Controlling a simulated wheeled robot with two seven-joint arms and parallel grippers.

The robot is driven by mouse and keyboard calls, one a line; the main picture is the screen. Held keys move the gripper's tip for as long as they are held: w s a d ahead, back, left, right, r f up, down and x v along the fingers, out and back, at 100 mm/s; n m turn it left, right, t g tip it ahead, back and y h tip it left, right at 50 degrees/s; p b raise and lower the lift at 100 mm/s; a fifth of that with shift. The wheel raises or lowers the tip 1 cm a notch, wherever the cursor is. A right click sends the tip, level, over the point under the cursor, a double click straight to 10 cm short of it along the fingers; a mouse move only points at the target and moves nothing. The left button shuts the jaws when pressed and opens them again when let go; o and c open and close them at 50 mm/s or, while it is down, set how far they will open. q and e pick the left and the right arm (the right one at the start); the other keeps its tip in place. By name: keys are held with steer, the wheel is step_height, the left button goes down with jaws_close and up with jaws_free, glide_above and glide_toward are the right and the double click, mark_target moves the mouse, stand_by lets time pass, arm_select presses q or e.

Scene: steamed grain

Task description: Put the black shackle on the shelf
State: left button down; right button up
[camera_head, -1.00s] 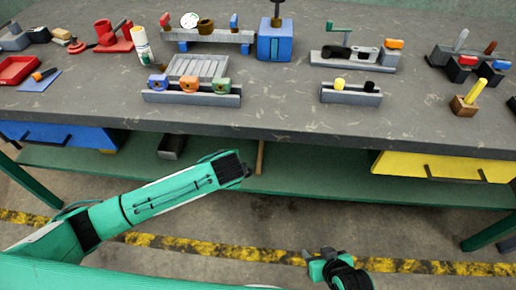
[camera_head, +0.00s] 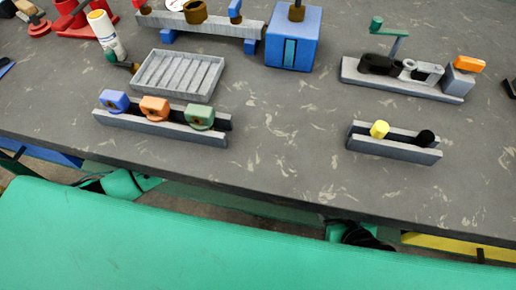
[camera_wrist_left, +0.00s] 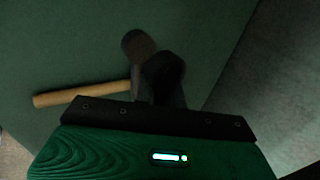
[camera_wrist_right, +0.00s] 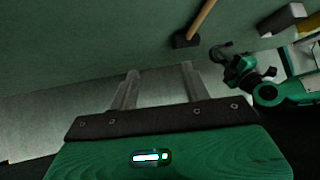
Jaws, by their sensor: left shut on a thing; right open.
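In the left wrist view my left gripper (camera_wrist_left: 160,92) is shut on the black shackle (camera_wrist_left: 163,68), which is dark and partly hidden by the fingers. Behind it lies the green shelf (camera_wrist_left: 70,40) under the table. In the right wrist view, my left gripper (camera_wrist_right: 238,72) holds the curved dark shackle (camera_wrist_right: 222,48) close to the shelf (camera_wrist_right: 100,45); I cannot tell whether they touch. My right gripper (camera_wrist_right: 158,80) is open and empty, below the shelf's level of view. In the head view the tabletop and my body hide both grippers.
A wooden-handled hammer (camera_wrist_left: 80,95) lies on the shelf beside the shackle. The grey table (camera_head: 280,150) above carries a slotted tray (camera_head: 178,73), a rail with coloured blocks (camera_head: 165,125) and a blue box (camera_head: 292,38). A yellow drawer (camera_head: 455,247) hangs at right.

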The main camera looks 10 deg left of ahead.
arm_select(q)
step_height(320, 180, down, 5)
steer(key=shift+r+b, duration=0.1)
steer(key=shift+b, duration=0.5)
step_height(320, 180, down, 3)
steer(key=shift+f+b, duration=0.1)
steer(key=shift+b, duration=0.4)
steer(key=shift+f, duration=0.45)
arm_select(e)
steer(key=a+t, duration=0.1)
steer(key=a+t+y, duration=0.1)
steer(key=a, duration=0.1)
steer(key=w+a+t+y, duration=0.1)
steer(key=a, duration=0.1)
steer(key=shift+r+t, duration=0.3)
arm_select(q)
steer(key=c, duration=1.5)
jaws_free()
steer(key=shift+s+f, duration=0.15)
arm_select(e)
steer(key=shift+d, duration=0.1)
